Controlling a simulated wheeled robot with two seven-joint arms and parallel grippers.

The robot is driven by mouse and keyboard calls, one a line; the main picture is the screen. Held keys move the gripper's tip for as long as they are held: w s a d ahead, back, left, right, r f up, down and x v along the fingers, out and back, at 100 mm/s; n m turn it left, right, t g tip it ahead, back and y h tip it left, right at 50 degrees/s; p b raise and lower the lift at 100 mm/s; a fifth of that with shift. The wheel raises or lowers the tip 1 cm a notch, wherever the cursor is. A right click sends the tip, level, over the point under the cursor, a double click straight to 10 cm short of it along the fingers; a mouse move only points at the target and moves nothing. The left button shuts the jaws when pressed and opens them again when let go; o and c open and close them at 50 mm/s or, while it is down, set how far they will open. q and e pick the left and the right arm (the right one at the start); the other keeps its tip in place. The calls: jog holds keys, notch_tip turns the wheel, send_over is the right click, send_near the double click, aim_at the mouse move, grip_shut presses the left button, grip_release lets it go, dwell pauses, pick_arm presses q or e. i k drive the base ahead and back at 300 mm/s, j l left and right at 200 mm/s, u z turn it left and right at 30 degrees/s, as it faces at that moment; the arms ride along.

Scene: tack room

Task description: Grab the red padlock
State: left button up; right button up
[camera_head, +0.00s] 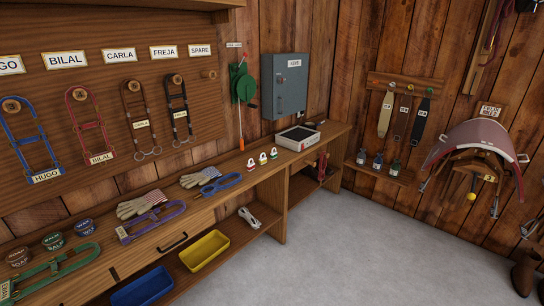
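Three small upright items stand in a row on the wooden bench, left of a white-edged tray (298,137). They have pale, rounded shapes with coloured parts. The leftmost small item (250,164) shows some red, but I cannot tell for sure whether it is the red padlock. The middle small item (262,158) looks yellowish, and the right small item (273,153) is too small to make out well. A red object (322,165) sits under the bench's right end, its shape unclear. Neither of my grippers is in view.
The bench (228,203) runs along the left wall, with halters, gloves and tins on it. Yellow (204,250) and blue (143,287) bins sit on the lower shelf. A grey wall cabinet (285,86) hangs above. A saddle (474,145) hangs right.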

aim_at(250, 168)
jog(key=i+l+u, duration=0.1)
jog(key=i+l, duration=0.15)
jog(key=i, duration=0.2)
jog(key=i+l+u, duration=0.1)
jog(key=i+l, duration=0.15)
jog(key=i, duration=0.2)
